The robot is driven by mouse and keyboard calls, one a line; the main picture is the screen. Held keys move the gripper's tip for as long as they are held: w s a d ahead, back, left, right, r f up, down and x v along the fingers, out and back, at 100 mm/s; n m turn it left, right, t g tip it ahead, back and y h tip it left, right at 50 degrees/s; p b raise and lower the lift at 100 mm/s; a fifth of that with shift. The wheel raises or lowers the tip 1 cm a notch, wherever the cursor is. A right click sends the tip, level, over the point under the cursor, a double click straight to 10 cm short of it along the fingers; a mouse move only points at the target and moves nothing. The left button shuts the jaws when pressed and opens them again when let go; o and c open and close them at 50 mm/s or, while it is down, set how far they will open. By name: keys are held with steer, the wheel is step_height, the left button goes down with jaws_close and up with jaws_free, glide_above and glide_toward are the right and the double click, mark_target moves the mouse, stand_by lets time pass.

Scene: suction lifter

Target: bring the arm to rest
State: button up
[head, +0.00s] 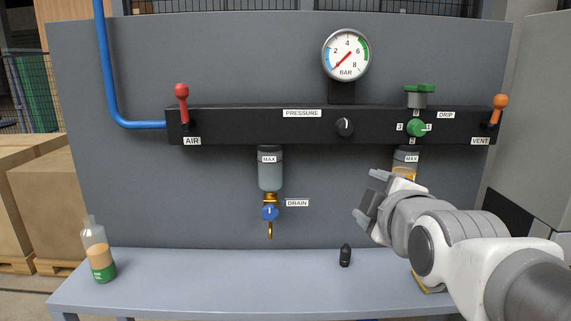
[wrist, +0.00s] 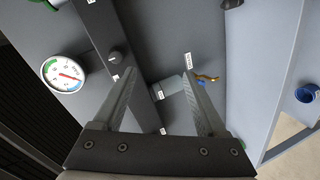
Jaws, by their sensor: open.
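My arm reaches in from the lower right of the head view, in front of the grey panel (head: 230,65). My gripper (head: 366,200) is held above the bench, left of the amber-filled drip bowl (head: 404,170), which my wrist partly hides. In the wrist view my gripper (wrist: 160,82) is open, with nothing between its two fingers. The filter bowl (wrist: 168,90) and the blue drain valve (wrist: 202,84) show beyond the fingers, apparently apart from them.
The black manifold (head: 240,125) carries the red AIR lever (head: 182,100), orange VENT lever (head: 499,106) and a gauge (head: 346,55) reading near zero. A bottle (head: 99,252) stands at the bench's left. A small black part (head: 345,255) stands below my gripper. The bench middle (head: 220,280) is clear.

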steer(key=s+f+m+g, duration=0.9)
steer(key=s+f+m, duration=0.5)
steer(key=s, duration=0.2)
step_height(320, 180, up, 12)
steer(key=p, duration=1.2)
